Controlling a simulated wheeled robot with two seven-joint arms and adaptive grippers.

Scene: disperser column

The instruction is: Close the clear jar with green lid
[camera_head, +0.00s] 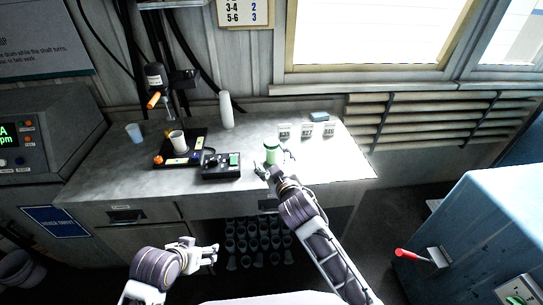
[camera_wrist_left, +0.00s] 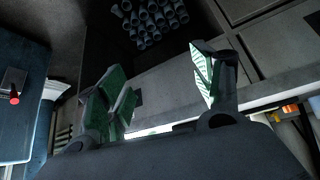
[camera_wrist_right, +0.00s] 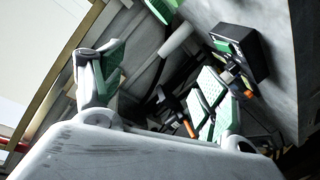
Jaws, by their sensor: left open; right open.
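A small clear jar with a green lid (camera_head: 272,154) stands on the worktop near its front edge. The lid's green shows at its top; I cannot tell how firmly it sits. My right gripper (camera_head: 274,168) is open and empty, just in front of the jar, its fingers pointing towards it. In the right wrist view the open fingers (camera_wrist_right: 160,85) have nothing between them, and a green and pale piece, perhaps the jar, shows at the top edge. My left gripper (camera_head: 212,256) is open and empty, below and in front of the worktop; it also shows in the left wrist view (camera_wrist_left: 162,85).
A black control box (camera_head: 221,172) with a green button stands left of the jar.

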